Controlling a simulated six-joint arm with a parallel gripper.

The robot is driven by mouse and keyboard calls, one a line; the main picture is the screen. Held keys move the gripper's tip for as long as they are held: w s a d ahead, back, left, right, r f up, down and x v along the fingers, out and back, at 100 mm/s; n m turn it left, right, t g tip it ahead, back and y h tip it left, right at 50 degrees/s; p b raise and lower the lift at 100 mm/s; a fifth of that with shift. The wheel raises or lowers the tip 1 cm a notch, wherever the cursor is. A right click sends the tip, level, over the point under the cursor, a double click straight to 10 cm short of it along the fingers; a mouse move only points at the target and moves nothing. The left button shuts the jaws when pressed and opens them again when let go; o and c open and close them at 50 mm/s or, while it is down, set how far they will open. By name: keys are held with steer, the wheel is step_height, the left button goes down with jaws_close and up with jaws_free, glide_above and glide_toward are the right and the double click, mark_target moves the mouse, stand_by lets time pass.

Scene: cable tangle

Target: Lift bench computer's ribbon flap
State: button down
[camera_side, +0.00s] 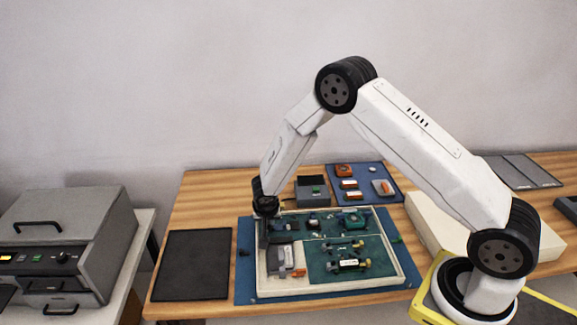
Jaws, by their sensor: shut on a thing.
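The bench computer (337,251) is an open, cream-rimmed tray with green circuit boards, lying on a blue mat (246,284) on the wooden table. My gripper (265,224) points down at its back left corner, above a dark and grey block of parts. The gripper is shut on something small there. The jaws and what they hold are dark and too small to make out, so I cannot tell whether it is the ribbon flap. A light grey module (286,257) sits just right of and below the gripper, inside the tray.
A black mat (194,264) lies empty on the left. Behind the tray stand a grey box (313,190) and a blue mat (371,176) with several small parts. A grey machine (68,245) stands at far left. A cream block (432,221) lies right, beneath my arm.

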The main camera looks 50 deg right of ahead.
mark_target(257, 229)
steer(key=shift+a, duration=0.1)
steer(key=shift+w+a+r+n+g+h, duration=0.1)
steer(key=shift+w+a+n+g+h, duration=0.1)
steer(key=shift+g+h, duration=0.35)
steer(key=shift+w+a+r+n+g+h, duration=0.1)
steer(key=shift+w+n+g+h, duration=0.1)
steer(key=shift+g+h, duration=0.35)
steer(key=shift+w+a+f+n+g+h, duration=0.1)
steer(key=shift+w+a+n+g+h, duration=0.1)
steer(key=shift+g+h, duration=0.35)
steer(key=shift+w+a+n+g+h, duration=0.1)
steer(key=shift+a+g+h, duration=0.05)
steer(key=shift+g+h, duration=0.35)
steer(key=shift+w+a+f+n+g+h, duration=0.1)
steer(key=shift+w+a+n+g+h, duration=0.1)
steer(key=shift+g+h, duration=0.4)
steer(key=shift+w+a+f+n+g+h, duration=0.1)
steer(key=shift+w+n+g+h, duration=0.1)
steer(key=shift+g+h, duration=0.4)
steer(key=shift+w+a+f+n+g+h, duration=0.1)
steer(key=shift+n+g+h, duration=0.2)
steer(key=shift+h, duration=0.55)
steer(key=shift+w+h, duration=0.1)
steer(key=shift+h, duration=0.3)
steer(key=c, duration=0.7)
jaws_free()
steer(key=shift+a+g, duration=0.1)
steer(key=shift+g, duration=0.15)
